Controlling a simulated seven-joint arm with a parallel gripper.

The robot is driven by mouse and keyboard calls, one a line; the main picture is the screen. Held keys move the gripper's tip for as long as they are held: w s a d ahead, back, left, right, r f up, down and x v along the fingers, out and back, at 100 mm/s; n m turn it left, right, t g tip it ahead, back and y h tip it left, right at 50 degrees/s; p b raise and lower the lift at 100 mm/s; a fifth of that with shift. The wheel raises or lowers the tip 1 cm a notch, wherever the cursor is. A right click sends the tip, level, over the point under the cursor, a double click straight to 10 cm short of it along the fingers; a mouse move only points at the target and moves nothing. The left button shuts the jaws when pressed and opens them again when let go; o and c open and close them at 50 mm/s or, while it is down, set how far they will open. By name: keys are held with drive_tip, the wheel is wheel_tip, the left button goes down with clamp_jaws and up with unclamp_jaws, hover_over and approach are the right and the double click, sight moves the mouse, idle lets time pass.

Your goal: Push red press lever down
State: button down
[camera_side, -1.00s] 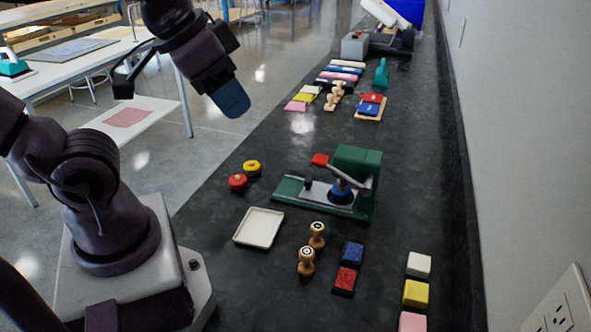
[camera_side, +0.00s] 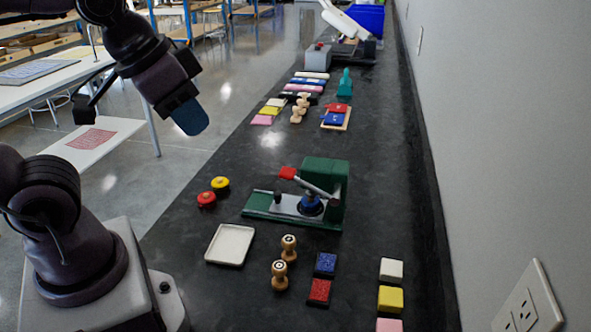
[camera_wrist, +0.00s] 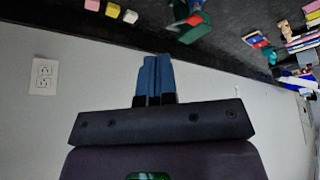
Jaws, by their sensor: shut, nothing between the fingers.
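My gripper (camera_side: 191,118) is in the air, up and left of the press in the side view, apart from the lever. In the wrist view, my blue fingers (camera_wrist: 153,80) are together and empty, and the press (camera_wrist: 188,28) shows partly at the top edge.
A white tray (camera_side: 246,237), wooden stamps (camera_side: 284,262), and ink pads (camera_side: 322,279) lie in front of the press. Red and yellow round pieces (camera_side: 213,190) lie left of it. Blocks (camera_side: 390,298) stand near the wall at right.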

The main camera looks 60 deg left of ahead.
sight(286, 170)
drive_tip(key=w+a+f+n+g, duration=0.1)
drive_tip(key=w+a+n+g, duration=0.2)
drive_tip(key=w, duration=0.7)
drive_tip(key=w+a+f+n+g, duration=0.2)
drive_tip(key=w+n, duration=0.4)
drive_tip(key=w, duration=0.3)
drive_tip(key=shift+w+a+g+y, duration=0.4)
drive_tip(key=shift+a+g, duration=0.1)
drive_tip(key=shift+a, duration=0.35)
drive_tip(key=f, duration=0.9)
drive_tip(key=s+a+f, duration=0.1)
drive_tip(key=f, duration=0.4)
